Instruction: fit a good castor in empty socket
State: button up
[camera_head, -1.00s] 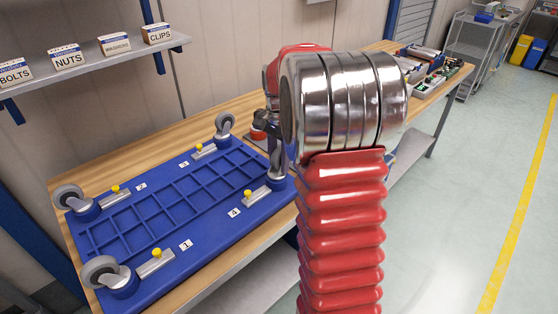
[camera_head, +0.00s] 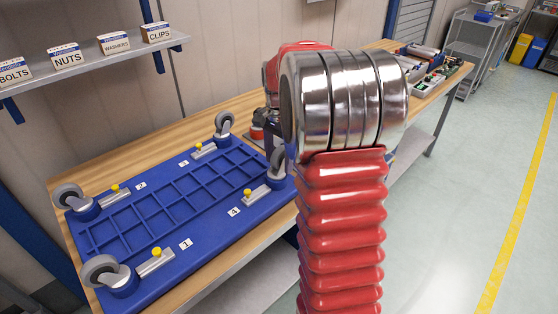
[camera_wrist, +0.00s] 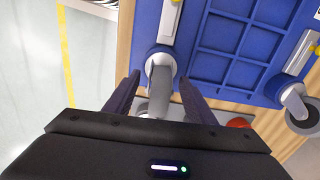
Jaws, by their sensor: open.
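A blue base (camera_head: 205,240) with corner sockets numbered 1 to 4 lies on the bench. Grey-wheeled castors stand at corner 1 (camera_head: 103,272), corner 2 (camera_head: 70,197) and corner 3 (camera_head: 224,122). Another castor (camera_head: 277,162) stands at corner 4, partly hidden by my arm. My gripper (camera_wrist: 158,92) is open, its dark fingers either side of this corner-4 castor, which the wrist view shows from above (camera_wrist: 160,72). I cannot tell whether the fingers touch it. Its wheel is mostly hidden. The corner-3 castor also shows in the wrist view (camera_wrist: 293,100). I see no empty socket.
Yellow-knobbed latches (camera_head: 157,257) sit beside the sockets. A red-orange object (camera_head: 257,133) stands behind the base, near my gripper; it also shows in the wrist view (camera_wrist: 238,122). Trays of parts (camera_head: 428,70) lie at the bench's far end. A labelled shelf (camera_head: 95,52) hangs above.

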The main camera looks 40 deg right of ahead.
notch_tip(320, 180, up, 13)
jog(key=shift+r, duration=0.1)
dwell(0.4)
dwell(0.9)
jog(key=shift+w+d+n, duration=0.15)
jog(key=shift+w+n, duration=0.2)
jog(key=shift+n, duration=0.25)
jog(key=f, duration=0.1)
jog(key=f+n, duration=0.1)
jog(key=s+f+n, duration=0.1)
jog(key=shift+a+f, duration=0.25)
jog(key=shift+f, duration=0.1)
jog(key=s+a+n+t, duration=0.2)
jog(key=s+a+n, duration=0.4)
jog(key=s+a, duration=0.4)
jog(key=s+a+n+t, duration=0.3)
jog(key=s+a+n, duration=0.3)
jog(key=s+a, duration=0.4)
jog(key=shift+s+a+f+n+t, duration=0.3)
jog(key=shift+a+f, duration=0.15)
jog(key=shift+a, duration=2.25)
